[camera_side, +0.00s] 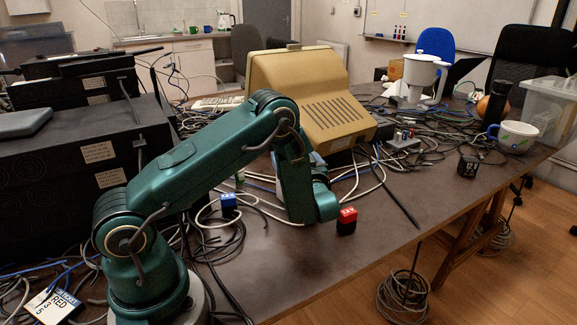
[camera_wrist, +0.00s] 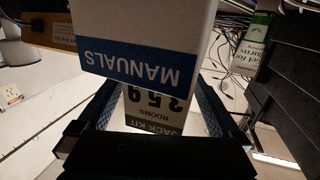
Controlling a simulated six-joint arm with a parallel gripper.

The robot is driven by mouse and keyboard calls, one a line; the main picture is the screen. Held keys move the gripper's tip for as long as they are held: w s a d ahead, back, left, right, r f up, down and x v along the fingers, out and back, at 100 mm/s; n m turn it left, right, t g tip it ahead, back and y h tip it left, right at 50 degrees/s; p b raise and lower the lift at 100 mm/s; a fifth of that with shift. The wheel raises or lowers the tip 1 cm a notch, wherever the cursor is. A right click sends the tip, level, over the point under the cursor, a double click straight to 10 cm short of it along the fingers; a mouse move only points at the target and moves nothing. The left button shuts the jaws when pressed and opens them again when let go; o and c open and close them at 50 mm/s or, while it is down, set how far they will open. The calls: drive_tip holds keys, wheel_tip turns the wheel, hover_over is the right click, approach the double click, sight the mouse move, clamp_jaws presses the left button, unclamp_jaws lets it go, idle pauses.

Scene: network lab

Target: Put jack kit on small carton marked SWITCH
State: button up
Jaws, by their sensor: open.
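In the wrist view a pale carton lettered JACK KIT and ROOMS 359 (camera_wrist: 157,118) shows upside down between the fingers of my gripper (camera_wrist: 156,98). The gripper is open, with a finger on each side of it; whether either finger touches it I cannot tell. A larger white carton with a blue band lettered MANUALS (camera_wrist: 138,62) fills the upper middle and hides part of the jack kit. In the side view my arm bends down in front of the beige monitor, and the gripper tip is hidden. I can read no SWITCH marking in either view.
The side view shows a blue block (camera_side: 228,201), a red and black block (camera_side: 347,221) and a black block (camera_side: 467,166) on the table. A white box lettered RED (camera_side: 52,306) lies at lower left. A beige monitor (camera_side: 310,95) and cables crowd the back. The front-centre tabletop is clear.

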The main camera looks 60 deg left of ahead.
drive_tip(key=f+v, duration=0.1)
drive_tip(key=v, duration=1.1)
drive_tip(key=w+d+r+m+t+h, duration=0.3)
drive_tip(key=w+d+r+t+h, duration=0.3)
drive_tip(key=w+h, duration=0.35)
drive_tip(key=s+d+r+m+h, duration=0.45)
drive_tip(key=d+h, duration=0.25)
drive_tip(key=d, duration=0.2)
drive_tip(key=s+d+r+m+g+h, duration=0.25)
drive_tip(key=s+m, duration=0.25)
drive_tip(key=s, duration=0.4)
drive_tip(key=s+a+f+m+g+y, duration=0.1)
drive_tip(key=s+a+f, duration=0.1)
drive_tip(key=s, duration=0.4)
drive_tip(key=s+a+f+m+g+y, duration=0.1)
drive_tip(key=s+a+f+g, duration=0.1)
drive_tip(key=s, duration=0.4)
drive_tip(key=shift+s+a+f, duration=0.3)
drive_tip(key=shift+a+f, duration=0.4)
drive_tip(key=shift+a, duration=0.35)
